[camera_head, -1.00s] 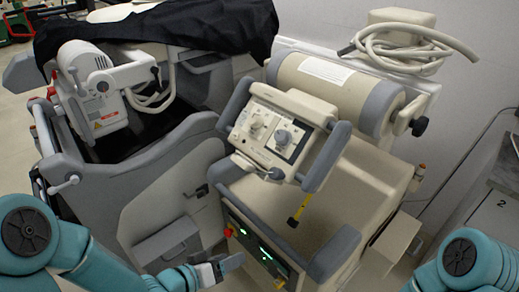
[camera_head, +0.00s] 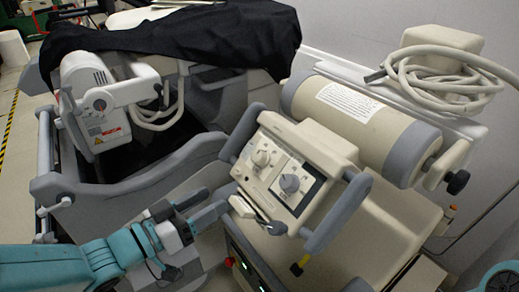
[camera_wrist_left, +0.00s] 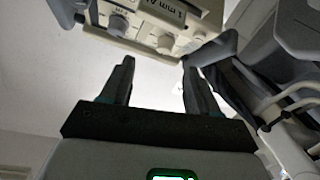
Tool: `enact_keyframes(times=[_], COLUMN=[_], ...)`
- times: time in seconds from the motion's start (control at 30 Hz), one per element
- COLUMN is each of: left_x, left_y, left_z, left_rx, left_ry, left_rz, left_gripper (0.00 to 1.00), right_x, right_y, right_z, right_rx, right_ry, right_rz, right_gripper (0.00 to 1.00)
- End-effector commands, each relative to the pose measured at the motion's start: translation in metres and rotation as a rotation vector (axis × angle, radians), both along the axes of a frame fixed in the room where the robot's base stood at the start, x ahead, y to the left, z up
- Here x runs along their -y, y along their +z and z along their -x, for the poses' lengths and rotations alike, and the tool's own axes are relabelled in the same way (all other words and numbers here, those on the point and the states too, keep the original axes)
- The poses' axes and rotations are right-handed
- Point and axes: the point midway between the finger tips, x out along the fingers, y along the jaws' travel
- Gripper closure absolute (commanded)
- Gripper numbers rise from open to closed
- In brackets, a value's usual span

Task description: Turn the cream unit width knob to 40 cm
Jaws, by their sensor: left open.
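The cream unit (camera_head: 385,225) has a tilted control panel (camera_head: 290,150) framed by grey handles. A pale knob (camera_head: 262,158) and a grey knob (camera_head: 290,184) on a dark-edged plate are on it; I cannot read their scales or tell which sets width. My left gripper (camera_head: 215,205) is left of the panel's lower left edge, open and empty, apart from the knobs. In the left wrist view the open fingers (camera_wrist_left: 157,68) point up toward the panel's underside, where a knob (camera_wrist_left: 118,25) and another knob (camera_wrist_left: 165,43) show.
A grey cart (camera_head: 120,185) with a black cloth (camera_head: 170,40) and a white device head (camera_head: 95,95) stands at left. A cream cylinder (camera_head: 360,125) and coiled hose (camera_head: 440,75) lie behind the panel. A grey handle bar (camera_head: 338,212) flanks the panel's right side.

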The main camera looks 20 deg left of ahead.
Motion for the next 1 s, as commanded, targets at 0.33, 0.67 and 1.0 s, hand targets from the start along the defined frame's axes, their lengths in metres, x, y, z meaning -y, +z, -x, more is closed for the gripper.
enact_keyframes(times=[0.33, 0.67, 1.0], left_x=[-0.017, 0.018, 0.048], left_y=[0.023, 0.024, 0.023], left_z=[0.003, -0.064, -0.126], left_rx=[0.050, 0.047, 0.046], left_ry=[0.064, 0.057, 0.062], left_rz=[-0.035, -0.034, -0.036], left_gripper=[0.40, 0.40, 0.40], right_x=[0.000, 0.000, 0.000], right_y=[0.005, 0.013, 0.025], right_z=[0.000, 0.000, 0.000], right_rx=[-0.001, 0.000, 0.000], right_ry=[0.000, 0.000, 0.000], right_rz=[0.000, 0.000, 0.000], right_gripper=[0.57, 0.57, 0.57])
